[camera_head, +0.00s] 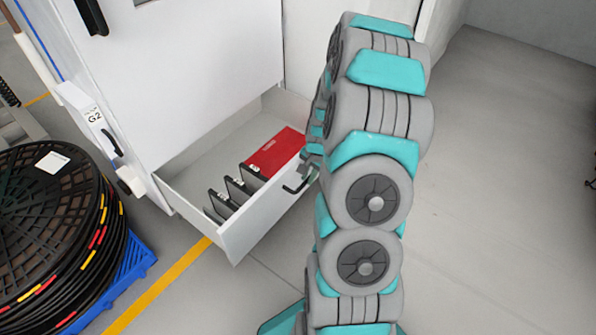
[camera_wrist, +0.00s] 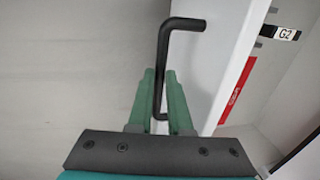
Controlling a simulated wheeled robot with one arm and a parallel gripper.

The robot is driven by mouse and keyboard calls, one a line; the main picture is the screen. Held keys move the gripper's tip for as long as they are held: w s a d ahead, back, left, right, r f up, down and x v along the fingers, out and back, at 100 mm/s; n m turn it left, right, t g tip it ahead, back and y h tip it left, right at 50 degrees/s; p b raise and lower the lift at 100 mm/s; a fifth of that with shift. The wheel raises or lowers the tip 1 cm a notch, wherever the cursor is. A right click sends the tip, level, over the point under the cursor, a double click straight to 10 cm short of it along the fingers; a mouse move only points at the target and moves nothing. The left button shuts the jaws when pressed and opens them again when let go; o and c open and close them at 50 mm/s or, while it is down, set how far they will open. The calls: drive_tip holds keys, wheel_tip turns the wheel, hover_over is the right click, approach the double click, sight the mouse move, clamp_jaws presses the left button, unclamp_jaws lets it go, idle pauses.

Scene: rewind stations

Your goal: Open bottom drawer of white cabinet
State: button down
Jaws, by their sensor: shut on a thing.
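The white cabinet (camera_head: 190,80) stands at the upper left in the head view. Its bottom drawer (camera_head: 258,222) is pulled out, showing its open inside. A black bar handle (camera_head: 292,190) is on the drawer front; in the wrist view the handle (camera_wrist: 183,23) runs down between my fingers. My gripper (camera_head: 312,165) is at the drawer front, partly hidden by my arm in the head view. The wrist view shows my gripper's green fingers (camera_wrist: 160,78) shut on the handle.
The drawer holds a red box (camera_head: 275,152) and several black binders (camera_head: 220,204). A stack of black reels (camera_head: 50,215) sits on a blue pallet (camera_head: 130,262) at left. A yellow line (camera_head: 160,287) crosses the floor. The floor at right is clear.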

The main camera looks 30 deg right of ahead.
drive_tip(key=shift+s+d, duration=0.3)
drive_tip(key=shift+s, duration=0.5)
drive_tip(key=shift+s+d, duration=0.3)
drive_tip(key=shift+s, duration=0.5)
drive_tip(key=c, duration=0.8)
unclamp_jaws()
drive_tip(key=shift+c, duration=0.2)
wheel_tip(320, 180, up, 8)
drive_tip(key=s, duration=0.1)
drive_tip(key=shift+s+d+f, duration=0.2)
drive_tip(key=shift+s+d, duration=0.05)
